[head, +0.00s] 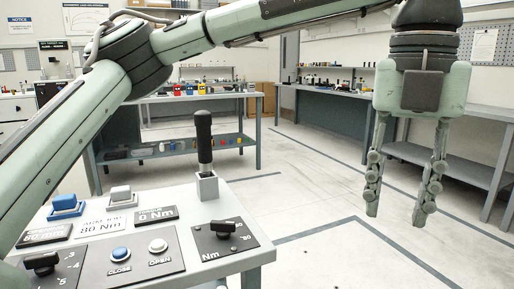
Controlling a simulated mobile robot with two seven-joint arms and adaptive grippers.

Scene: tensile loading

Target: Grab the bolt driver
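The bolt driver (204,140) appears to be the tool with a black handle standing upright in a small grey holder (207,186) at the back edge of the control table (250,258). Its lower part is hidden in the holder. My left gripper (396,215) hangs at the right of the head view, pointing down. Its two fingers are apart with nothing between them. It is well to the right of the driver and does not touch it. My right gripper is not in view.
The control table carries blue and grey buttons, black knobs (42,262) and label plates. A workbench (190,98) with small coloured items stands behind, and another bench (330,92) stands at the back right. The floor (330,190) right of the table is clear.

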